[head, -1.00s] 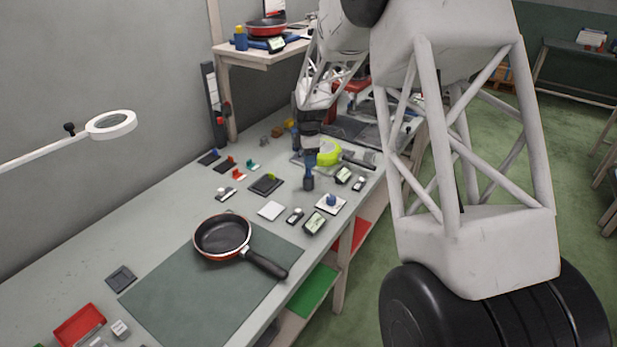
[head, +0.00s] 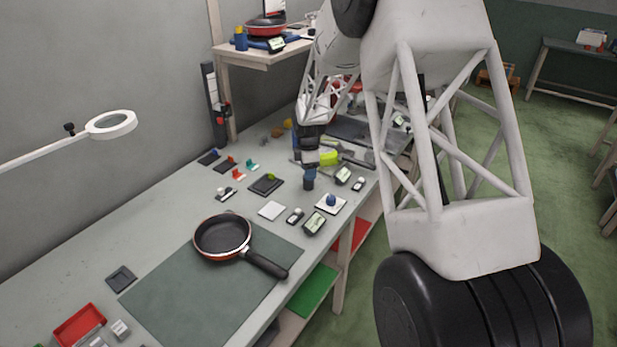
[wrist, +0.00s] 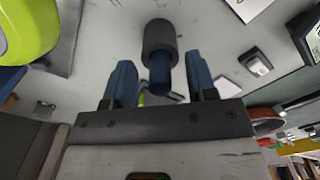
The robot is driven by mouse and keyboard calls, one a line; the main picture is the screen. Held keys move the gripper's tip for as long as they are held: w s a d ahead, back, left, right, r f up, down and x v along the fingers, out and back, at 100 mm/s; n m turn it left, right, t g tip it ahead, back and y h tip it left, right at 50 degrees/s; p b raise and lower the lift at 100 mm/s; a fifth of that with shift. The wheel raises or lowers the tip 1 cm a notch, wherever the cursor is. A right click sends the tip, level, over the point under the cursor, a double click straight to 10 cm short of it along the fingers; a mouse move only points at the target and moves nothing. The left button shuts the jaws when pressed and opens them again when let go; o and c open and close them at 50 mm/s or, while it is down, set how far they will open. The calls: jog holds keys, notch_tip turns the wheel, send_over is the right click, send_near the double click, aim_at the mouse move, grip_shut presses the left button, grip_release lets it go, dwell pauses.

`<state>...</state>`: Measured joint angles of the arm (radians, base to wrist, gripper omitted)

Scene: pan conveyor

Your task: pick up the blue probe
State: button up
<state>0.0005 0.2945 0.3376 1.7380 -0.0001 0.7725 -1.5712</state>
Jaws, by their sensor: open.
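The blue probe (head: 309,183) stands upright on the grey bench, with a dark grey part and a blue part. In the wrist view the probe (wrist: 160,39) lies between my two blue fingers, with a gap on both sides. My gripper (wrist: 158,72) is open and not closed on it. In the head view my gripper (head: 310,168) is over the probe, and its fingers are hard to make out there.
A yellow-green object (head: 329,158) is close beside my gripper. Small instruments (head: 314,223) and a white pad with a blue knob (head: 331,203) stand nearby. A frying pan (head: 222,237) lies on a green mat (head: 170,300) toward the front.

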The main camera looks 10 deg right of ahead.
jog(key=shift+c, duration=0.2)
grip_shut()
jog(key=shift+r, duration=0.1)
jog(key=shift+r, duration=4.9)
jog(key=s+a+f, duration=0.2)
jog(key=s+a, duration=0.7)
jog(key=a, duration=0.4)
jog(key=shift+s+a+f, duration=0.25)
jog(key=shift+a+f, duration=0.05)
jog(key=shift+a, duration=0.1)
